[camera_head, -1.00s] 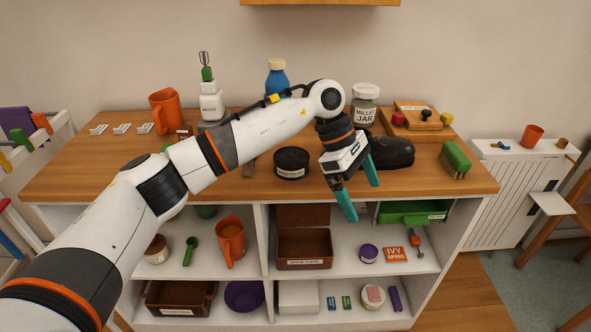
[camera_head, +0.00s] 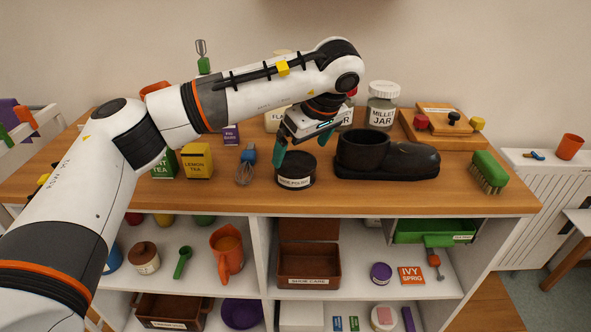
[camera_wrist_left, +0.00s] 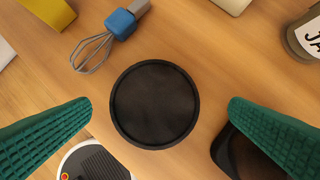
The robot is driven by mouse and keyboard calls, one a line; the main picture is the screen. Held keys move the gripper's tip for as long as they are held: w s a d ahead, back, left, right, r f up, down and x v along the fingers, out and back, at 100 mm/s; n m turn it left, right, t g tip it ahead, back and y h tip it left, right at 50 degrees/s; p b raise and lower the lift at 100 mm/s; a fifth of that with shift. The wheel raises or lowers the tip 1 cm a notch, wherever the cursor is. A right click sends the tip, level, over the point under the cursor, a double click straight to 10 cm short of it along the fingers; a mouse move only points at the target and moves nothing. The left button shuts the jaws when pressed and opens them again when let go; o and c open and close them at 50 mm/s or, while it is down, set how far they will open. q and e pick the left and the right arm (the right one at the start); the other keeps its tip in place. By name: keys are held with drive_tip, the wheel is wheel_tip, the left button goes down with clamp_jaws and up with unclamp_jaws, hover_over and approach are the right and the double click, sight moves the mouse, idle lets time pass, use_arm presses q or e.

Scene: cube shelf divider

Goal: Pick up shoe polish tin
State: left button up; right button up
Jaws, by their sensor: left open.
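The shoe polish tin (camera_head: 296,172) is a round black tin with a white label, standing on the wooden counter top. In the left wrist view the tin (camera_wrist_left: 154,104) shows from above, with its dark flat lid centred between the fingers. My left gripper (camera_head: 303,148) is open, with teal fingers pointing down, just above the tin. In the left wrist view the fingers (camera_wrist_left: 160,115) are apart on either side of the tin, with nothing between them touching it. My right gripper is not in view.
A black shoe (camera_head: 400,162) stands close to the right of the tin. A blue-handled whisk (camera_head: 246,168) lies to its left, beside a yellow lemon tea box (camera_head: 198,161). A millet jar (camera_head: 382,106) and green brush (camera_head: 488,172) are further right. Shelf compartments are below.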

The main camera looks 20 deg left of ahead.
sight(295, 162)
use_arm(q)
drive_tip(key=x, duration=0.5)
drive_tip(key=shift+s+f, duration=0.15)
drive_tip(key=shift+s, duration=0.15)
drive_tip(key=shift+c, duration=0.3)
drive_tip(key=c, duration=1)
